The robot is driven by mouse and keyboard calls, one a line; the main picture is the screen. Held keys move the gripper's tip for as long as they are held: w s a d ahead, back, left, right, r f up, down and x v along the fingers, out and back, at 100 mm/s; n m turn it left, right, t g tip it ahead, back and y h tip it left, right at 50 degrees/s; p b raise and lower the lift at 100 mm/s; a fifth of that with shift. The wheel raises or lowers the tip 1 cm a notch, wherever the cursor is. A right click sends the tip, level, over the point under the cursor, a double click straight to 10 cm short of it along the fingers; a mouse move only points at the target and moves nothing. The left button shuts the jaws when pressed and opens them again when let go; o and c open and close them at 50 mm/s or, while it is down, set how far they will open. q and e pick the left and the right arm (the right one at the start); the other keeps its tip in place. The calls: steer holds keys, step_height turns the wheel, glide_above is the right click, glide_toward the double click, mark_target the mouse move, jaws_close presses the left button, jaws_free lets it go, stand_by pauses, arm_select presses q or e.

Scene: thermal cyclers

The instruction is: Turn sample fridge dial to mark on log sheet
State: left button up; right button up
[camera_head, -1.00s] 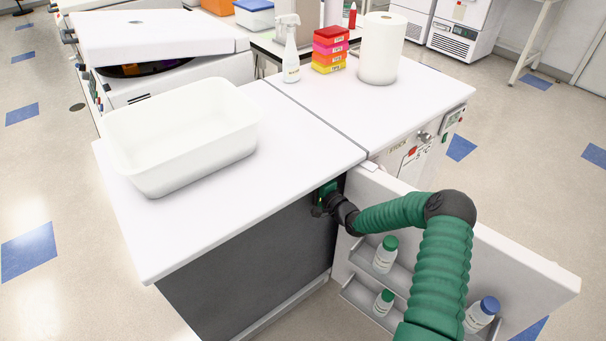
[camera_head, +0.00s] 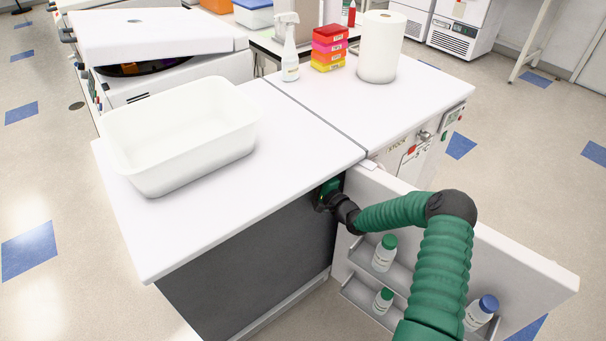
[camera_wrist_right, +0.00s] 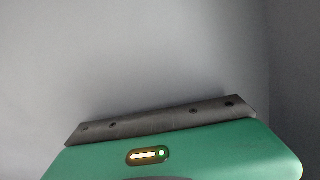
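The fridge's open door (camera_head: 530,270) swings out at the right, with its bottle shelves facing left. A white panel or sheet (camera_head: 412,155) with a red mark and "°C" lettering is on the front beyond the door; its finer print is too small to read. My right arm reaches past the door, and my right gripper (camera_head: 325,194) is just under the counter edge, mostly hidden. The right wrist view shows its green body and a dark metal bar (camera_wrist_right: 160,120) against a plain grey surface. Its finger opening cannot be made out. No dial is visible. My left gripper is out of view.
A white tub (camera_head: 180,135) stands on the counter (camera_head: 270,195). A spray bottle (camera_head: 290,50), coloured boxes (camera_head: 329,50) and a paper roll (camera_head: 380,48) stand at the back. Green-capped bottles (camera_head: 385,253) and a blue-capped bottle (camera_head: 481,312) sit in the door shelves, close to my arm.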

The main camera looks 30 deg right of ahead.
steer(key=shift+o, duration=0.4)
steer(key=shift+a, duration=0.1)
steer(key=s+d+p, duration=0.1)
steer(key=s+p, duration=0.1)
steer(key=s, duration=1.4)
steer(key=shift+s+d+p, duration=0.2)
steer(key=shift+s+p, duration=0.15)
steer(key=shift+s, duration=0.05)
steer(key=shift+f, duration=0.15)
